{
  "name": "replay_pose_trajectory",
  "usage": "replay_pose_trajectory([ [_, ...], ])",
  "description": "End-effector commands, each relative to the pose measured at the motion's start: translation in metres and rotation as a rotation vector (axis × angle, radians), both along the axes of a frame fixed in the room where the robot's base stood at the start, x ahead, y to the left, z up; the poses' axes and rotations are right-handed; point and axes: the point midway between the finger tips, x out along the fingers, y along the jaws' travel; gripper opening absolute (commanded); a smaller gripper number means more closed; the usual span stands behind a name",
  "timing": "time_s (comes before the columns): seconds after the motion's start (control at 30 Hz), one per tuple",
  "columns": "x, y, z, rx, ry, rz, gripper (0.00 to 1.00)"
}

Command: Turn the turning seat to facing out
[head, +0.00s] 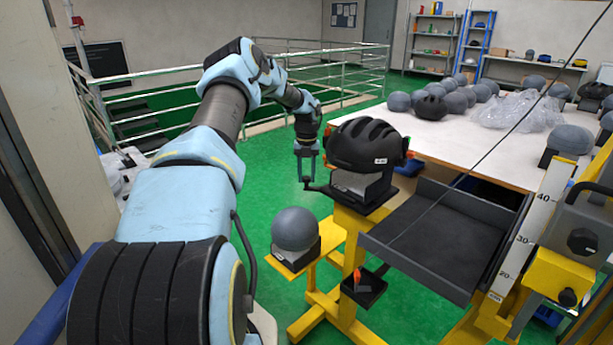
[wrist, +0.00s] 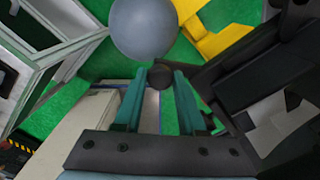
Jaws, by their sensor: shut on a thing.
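The turning seat (head: 362,186) is a grey block on a dark base on top of a yellow stand (head: 345,250). A black vented helmet (head: 365,145) sits on it. A dark handle (head: 318,188) sticks out from the seat's base to the left. My gripper (head: 309,178) points down at the handle's outer end and is shut on it. In the wrist view a round dark knob (wrist: 160,76) shows between the tips of my gripper (wrist: 160,88). The seat's underside and pivot are hidden.
A grey ball (head: 295,230) rests in a holder on a yellow side shelf below the handle. A dark tray (head: 430,240) and a scale (head: 535,225) stand at right. A white table (head: 460,140) with several grey balls is behind. Green floor (head: 265,180) is clear at left.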

Motion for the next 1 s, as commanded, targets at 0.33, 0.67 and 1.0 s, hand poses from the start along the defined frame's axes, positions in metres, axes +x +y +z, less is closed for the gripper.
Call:
replay_pose_trajectory([
  [0.33, 0.003, 0.0, 0.001, -0.002, -0.01, 0.001, 0.61],
  [0.67, 0.002, 0.0, 0.001, -0.002, -0.007, 0.001, 0.69],
  [1.0, 0.003, 0.0, 0.047, -0.002, -0.01, 0.002, 0.69],
])
